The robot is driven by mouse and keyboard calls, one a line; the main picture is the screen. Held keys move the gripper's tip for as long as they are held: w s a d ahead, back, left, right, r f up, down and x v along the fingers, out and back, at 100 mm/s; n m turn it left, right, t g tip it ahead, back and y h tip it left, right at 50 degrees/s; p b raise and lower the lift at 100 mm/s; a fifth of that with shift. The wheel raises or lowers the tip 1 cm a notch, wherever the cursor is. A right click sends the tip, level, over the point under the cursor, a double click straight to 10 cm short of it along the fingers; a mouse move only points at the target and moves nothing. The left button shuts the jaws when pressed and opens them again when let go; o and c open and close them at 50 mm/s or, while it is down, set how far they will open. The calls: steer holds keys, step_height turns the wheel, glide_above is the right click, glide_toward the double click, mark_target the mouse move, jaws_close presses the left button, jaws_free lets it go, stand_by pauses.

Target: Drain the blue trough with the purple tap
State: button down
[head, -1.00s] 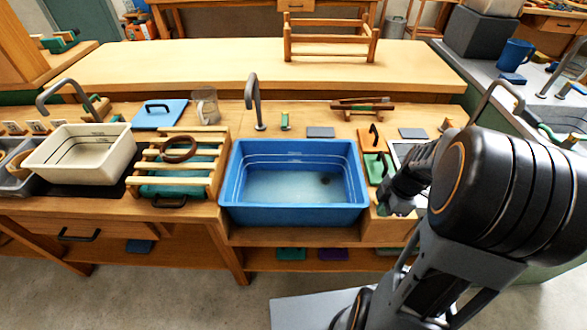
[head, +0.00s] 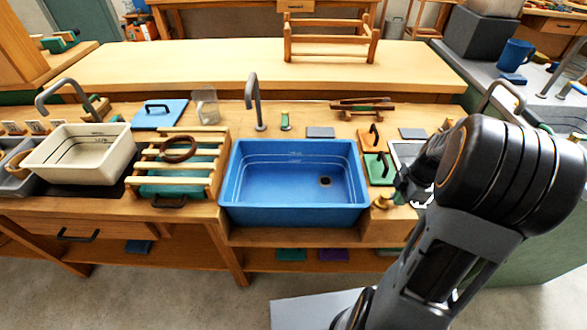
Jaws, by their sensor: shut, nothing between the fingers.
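The blue trough (head: 240,206) sits in the middle of the bench. Its inner walls show pale level lines. My gripper (head: 405,192) is just right of the trough, partly hidden by my own arm. It is shut and empty. A small brass-coloured fitting (head: 383,201) shows at the trough's right side, left of my gripper. I see no purple on it; the purple tap cannot be made out.
A grey spout (head: 255,100) rises behind the trough. A slatted rack (head: 215,172) with a brown ring and a cream basin (head: 75,160) stand left. Orange (head: 366,138) and green (head: 374,170) handled boards lie right. A purple block (head: 333,255) lies on the lower shelf.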

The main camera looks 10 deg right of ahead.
step_height(320, 180, up, 6)
steer(key=s+p, duration=0.1)
steer(key=p, duration=0.2)
steer(key=shift+s+a+p, duration=0.25)
steer(key=shift+a+p, duration=0.1)
steer(key=shift+a, duration=0.05)
steer(key=shift+f, duration=0.1)
steer(key=s+a+r+m+t+h+p, duration=0.1)
steer(key=s+a+r+m+p, duration=0.1)
steer(key=a+r+m, duration=0.6)
steer(key=s+a+r+m+t+h+p, duration=0.1)
steer(key=a+r+m+p, duration=0.4)
steer(key=a, duration=0.5)
step_height(320, 180, up, 3)
steer(key=s+m+t, duration=0.1)
steer(key=s+m, duration=0.1)
steer(key=m, duration=0.1)
